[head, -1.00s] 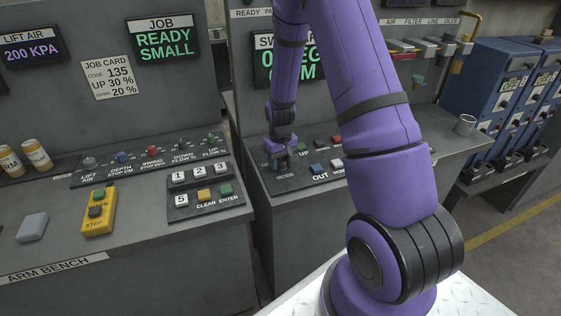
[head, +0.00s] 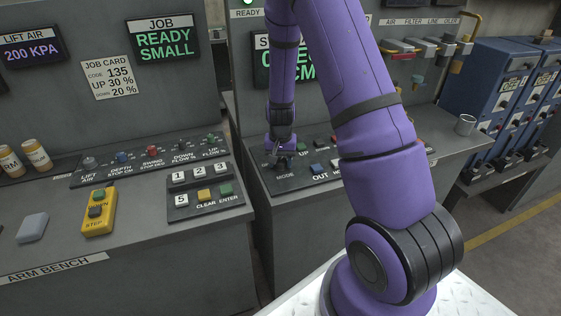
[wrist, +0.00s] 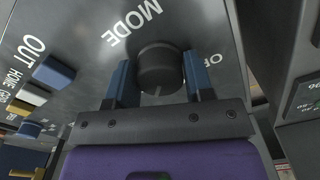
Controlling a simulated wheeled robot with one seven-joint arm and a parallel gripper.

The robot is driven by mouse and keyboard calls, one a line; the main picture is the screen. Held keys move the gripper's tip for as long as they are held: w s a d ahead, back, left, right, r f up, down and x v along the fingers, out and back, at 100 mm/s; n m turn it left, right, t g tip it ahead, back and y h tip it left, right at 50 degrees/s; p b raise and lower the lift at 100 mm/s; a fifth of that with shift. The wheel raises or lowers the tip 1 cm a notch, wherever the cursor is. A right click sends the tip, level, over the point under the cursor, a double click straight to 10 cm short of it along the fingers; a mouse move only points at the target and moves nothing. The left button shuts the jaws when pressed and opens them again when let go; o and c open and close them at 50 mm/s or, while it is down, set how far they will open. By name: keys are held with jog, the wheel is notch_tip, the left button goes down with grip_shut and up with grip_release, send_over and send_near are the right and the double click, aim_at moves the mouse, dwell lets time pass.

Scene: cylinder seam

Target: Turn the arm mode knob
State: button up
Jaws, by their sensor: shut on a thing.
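The arm mode knob (wrist: 159,68) is a round dark knob with a pale index line, beside the MODE lettering in the wrist view. My gripper (wrist: 160,80) is shut on it, with one blue-grey finger on each side. In the head view my gripper (head: 280,160) is down at the near left of the sloped panel (head: 325,183), by the MODE label. There the knob is mostly hidden by the gripper.
OUT (head: 318,168) and other buttons sit close beside the knob. A keypad (head: 203,190) and a yellow pendant (head: 99,212) are on the bench at left. My arm hides part of the swing display (head: 262,60). Blue cabinets (head: 490,85) stand at right.

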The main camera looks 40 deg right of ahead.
aim_at(280, 160)
dwell(0.3)
jog(key=o, duration=0.9)
jog(key=shift+r, duration=0.1)
notch_tip(280, 160, up, 11)
jog(key=shift+f, duration=0.2)
